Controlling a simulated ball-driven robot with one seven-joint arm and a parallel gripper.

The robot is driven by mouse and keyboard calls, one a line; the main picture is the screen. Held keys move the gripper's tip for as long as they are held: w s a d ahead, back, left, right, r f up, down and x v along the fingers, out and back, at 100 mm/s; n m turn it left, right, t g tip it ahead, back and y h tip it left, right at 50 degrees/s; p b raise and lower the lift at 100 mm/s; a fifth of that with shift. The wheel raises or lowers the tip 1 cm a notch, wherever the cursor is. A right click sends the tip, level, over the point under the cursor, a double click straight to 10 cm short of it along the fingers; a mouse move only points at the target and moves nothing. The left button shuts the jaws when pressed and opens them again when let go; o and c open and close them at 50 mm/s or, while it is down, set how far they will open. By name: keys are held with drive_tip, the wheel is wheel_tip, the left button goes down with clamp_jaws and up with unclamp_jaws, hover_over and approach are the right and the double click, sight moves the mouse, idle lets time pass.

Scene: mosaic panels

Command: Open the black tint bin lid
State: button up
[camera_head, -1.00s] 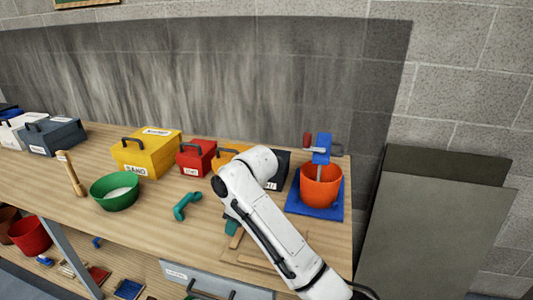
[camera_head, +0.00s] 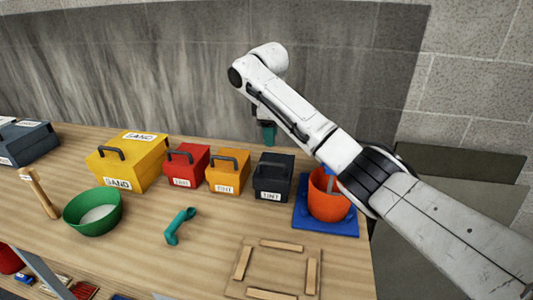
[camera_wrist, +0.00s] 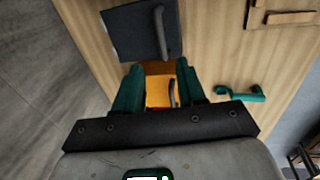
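The black tint bin (camera_head: 273,186) stands on the workbench with its lid down and a dark handle on top. It also shows at the top of the wrist view (camera_wrist: 130,32), its handle on the right side. My gripper (camera_head: 268,141) hangs above and behind the row of bins, apart from them. In the wrist view its teal fingers (camera_wrist: 160,88) are spread with nothing held. The orange tint bin (camera_head: 228,180), left of the black one, shows below and between the fingers. Its lid is down.
A red bin (camera_head: 187,176) and yellow sand bin (camera_head: 128,172) stand farther left. An orange bucket (camera_head: 328,208) on a blue base (camera_head: 313,222) stands close right. A teal tool (camera_head: 178,226) and wooden frame (camera_head: 312,276) lie in front. A green bowl (camera_head: 93,227) is left.

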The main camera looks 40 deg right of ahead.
sight(271, 163)
drive_tip(key=f, duration=0.3)
drive_tip(key=w+f+p, duration=0.1)
drive_tip(key=f, duration=0.3)
drive_tip(key=d+f, duration=0.1)
drive_tip(key=f, duration=0.2)
drive_tip(key=shift+w+f+p, duration=0.15)
drive_tip(key=shift+w+p, duration=0.05)
drive_tip(key=shift+p, duration=0.2)
drive_tip(key=shift+c, duration=0.4)
clamp_jaws()
